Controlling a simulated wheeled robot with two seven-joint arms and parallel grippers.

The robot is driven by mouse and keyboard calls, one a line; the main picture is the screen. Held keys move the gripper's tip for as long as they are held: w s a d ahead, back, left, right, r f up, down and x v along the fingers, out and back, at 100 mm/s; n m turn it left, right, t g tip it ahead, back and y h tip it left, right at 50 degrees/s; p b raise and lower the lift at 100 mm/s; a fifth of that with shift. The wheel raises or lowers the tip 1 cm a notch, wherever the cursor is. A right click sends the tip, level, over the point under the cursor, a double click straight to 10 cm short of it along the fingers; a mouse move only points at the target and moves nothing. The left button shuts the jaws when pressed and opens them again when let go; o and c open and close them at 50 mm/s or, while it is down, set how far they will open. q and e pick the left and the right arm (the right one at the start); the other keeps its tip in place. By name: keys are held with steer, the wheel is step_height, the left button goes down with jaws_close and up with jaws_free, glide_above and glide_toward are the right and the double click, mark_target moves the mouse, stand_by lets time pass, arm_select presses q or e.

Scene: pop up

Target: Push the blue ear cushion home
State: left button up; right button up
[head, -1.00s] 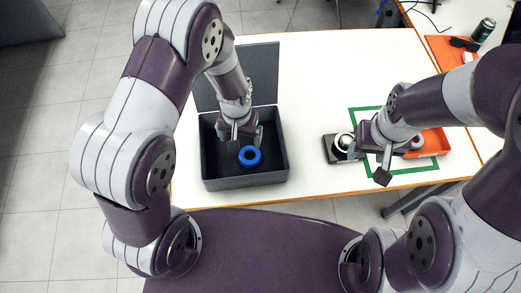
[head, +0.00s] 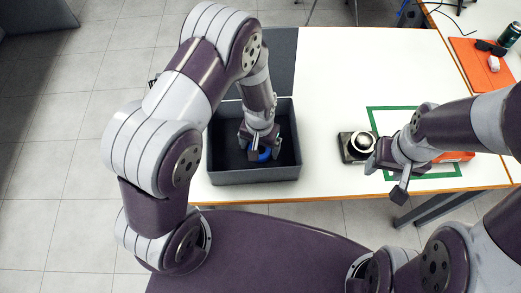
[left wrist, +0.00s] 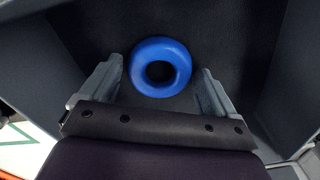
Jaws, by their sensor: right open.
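The blue ear cushion (head: 265,155) is a ring lying on the floor of the dark grey box (head: 255,176). My left gripper (head: 259,148) reaches down into the box over it and hides part of it in the head view. In the left wrist view the whole cushion (left wrist: 160,50) shows, with the open left fingers (left wrist: 160,82) apart on either side and a little nearer the camera. My right gripper (head: 376,165) is open beside a black block with a silver and white round part (head: 365,142); whether it touches the block cannot be told.
An orange tray (head: 458,157) sits inside a green frame (head: 390,108) on the white table, partly behind my right arm. An orange mat (head: 480,65) and a can (head: 508,36) are at the back right. The table's middle is clear.

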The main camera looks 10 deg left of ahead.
mark_target(260, 148)
arm_select(q)
steer(key=c, duration=0.6)
step_height(260, 148, up, 4)
steer(key=p, duration=0.4)
